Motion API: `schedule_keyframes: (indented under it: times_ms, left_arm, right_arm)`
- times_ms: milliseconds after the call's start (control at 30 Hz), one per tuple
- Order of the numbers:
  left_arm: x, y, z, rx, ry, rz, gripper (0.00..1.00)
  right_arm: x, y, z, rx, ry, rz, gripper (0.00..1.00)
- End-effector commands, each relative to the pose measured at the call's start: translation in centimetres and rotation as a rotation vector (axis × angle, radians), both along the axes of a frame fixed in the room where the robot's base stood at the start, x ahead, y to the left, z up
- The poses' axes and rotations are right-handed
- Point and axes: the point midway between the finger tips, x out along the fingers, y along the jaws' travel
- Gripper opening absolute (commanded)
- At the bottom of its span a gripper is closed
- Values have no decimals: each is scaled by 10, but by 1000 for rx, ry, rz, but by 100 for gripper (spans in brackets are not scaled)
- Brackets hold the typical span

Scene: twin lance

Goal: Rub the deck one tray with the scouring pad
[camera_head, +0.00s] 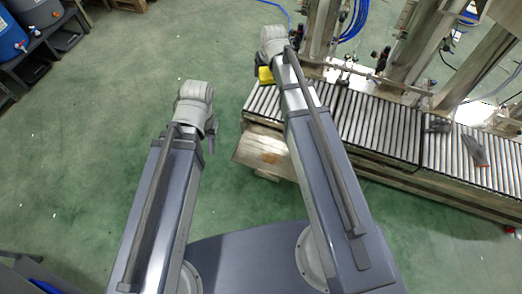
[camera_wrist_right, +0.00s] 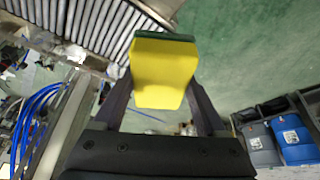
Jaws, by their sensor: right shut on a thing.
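The scouring pad, yellow with a dark green layer, shows in the right wrist view (camera_wrist_right: 163,78) between the two fingers of my right gripper (camera_wrist_right: 162,92), which is shut on it. In the head view its yellow edge (camera_head: 265,75) shows beside my right wrist, near the left end of the roller conveyor. My right gripper is mostly hidden there by my own arm. My left gripper (camera_head: 211,142) is over the green floor, away from the conveyor; its fingers are too small and dark to read. I cannot pick out a tray with certainty.
A roller conveyor (camera_head: 380,130) runs to the right, with metal frames and blue hoses behind it. A grey item (camera_head: 475,150) lies on its right part. A pale brown board (camera_head: 262,152) is at its left end. Blue containers (camera_head: 10,38) stand far left. The floor between is clear.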

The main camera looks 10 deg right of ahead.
Motion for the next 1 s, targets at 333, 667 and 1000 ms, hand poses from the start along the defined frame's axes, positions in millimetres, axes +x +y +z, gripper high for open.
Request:
schedule_keyframes:
  times_ms: [333, 667, 1000]
  left_arm:
    - [0, 0, -126, 0, -2, 0, 35]
    - [1, 0, -228, 1, -3, 0, 35]
    - [1, 0, -333, 1, -4, 0, 35]
  right_arm:
    - [0, 5, -126, 0, 0, 28, 30]
    - [0, 9, -228, 1, 0, 53, 30]
    - [1, 14, -333, 1, 0, 79, 30]
